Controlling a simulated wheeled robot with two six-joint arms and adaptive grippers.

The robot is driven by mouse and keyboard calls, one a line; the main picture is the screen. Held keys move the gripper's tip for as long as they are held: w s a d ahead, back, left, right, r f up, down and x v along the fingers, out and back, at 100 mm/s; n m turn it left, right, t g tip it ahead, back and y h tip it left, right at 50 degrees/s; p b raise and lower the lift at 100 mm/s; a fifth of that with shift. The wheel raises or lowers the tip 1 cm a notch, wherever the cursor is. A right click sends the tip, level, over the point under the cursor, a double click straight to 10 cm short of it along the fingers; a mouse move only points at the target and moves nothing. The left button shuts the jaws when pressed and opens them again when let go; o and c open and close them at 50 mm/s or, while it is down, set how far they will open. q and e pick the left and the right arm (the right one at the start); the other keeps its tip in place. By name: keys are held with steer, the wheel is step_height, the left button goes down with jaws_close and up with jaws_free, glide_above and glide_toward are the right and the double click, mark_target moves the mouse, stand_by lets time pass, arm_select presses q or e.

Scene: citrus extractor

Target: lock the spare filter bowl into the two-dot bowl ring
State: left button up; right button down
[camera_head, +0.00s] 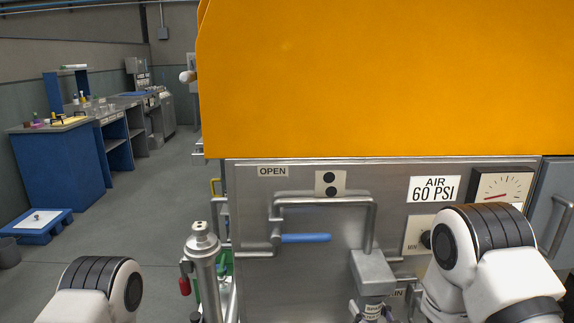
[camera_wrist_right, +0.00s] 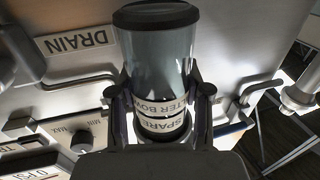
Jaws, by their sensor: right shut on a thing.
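The two-dot plate (camera_head: 330,183) is on the steel panel above a bent pipe. The pipe runs down on its right to a grey block-like head (camera_head: 373,268), apparently the two-dot bowl ring's housing. In the right wrist view the bowl (camera_wrist_right: 155,55) is a smoky clear cylinder with a dark end and a "SPARE FILTER BOWL" label. My right gripper (camera_wrist_right: 160,108) is shut around it near the label. Whether the bowl is seated in the ring is hidden. My left gripper is out of view.
A blue lever (camera_head: 305,238) sits left of the head, and a steel post (camera_head: 203,260) stands further left. A knob plate (camera_head: 418,235) and pressure gauge (camera_head: 503,187) are at right. The orange housing (camera_head: 380,80) overhangs the panel. Open floor (camera_head: 140,215) lies left.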

steer(key=shift+a+m+h, duration=0.2)
steer(key=shift+m+h, duration=0.6)
steer(key=shift+h, duration=0.3)
steer(key=shift+c, duration=2.2)
jaws_free()
steer(key=shift+d, duration=0.2)
